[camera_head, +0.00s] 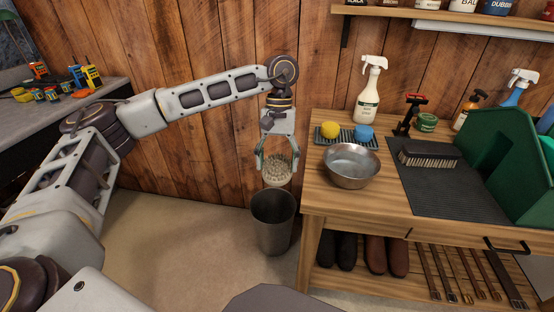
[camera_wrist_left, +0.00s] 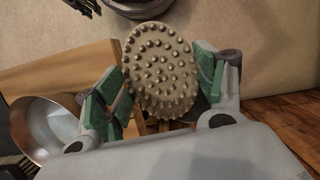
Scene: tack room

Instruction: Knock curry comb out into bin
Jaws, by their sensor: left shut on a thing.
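The curry comb (camera_head: 278,170) is a round beige pad with rows of blunt nubs. My left gripper (camera_head: 277,165) is shut on it and holds it in the air just above the bin. In the left wrist view the comb (camera_wrist_left: 160,72) sits between the green finger pads, its nubbed face towards the camera. The bin (camera_head: 273,228) is a dark grey open-topped bucket on the floor, left of the wooden bench; its inside is mostly dark.
The wooden bench (camera_head: 318,195) stands close right of the bin. On it are a metal bowl (camera_head: 351,166), a brush (camera_head: 428,154) on a dark mat, a spray bottle (camera_head: 369,90) and a green box (camera_head: 500,150). A plank wall is behind. Floor left of the bin is clear.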

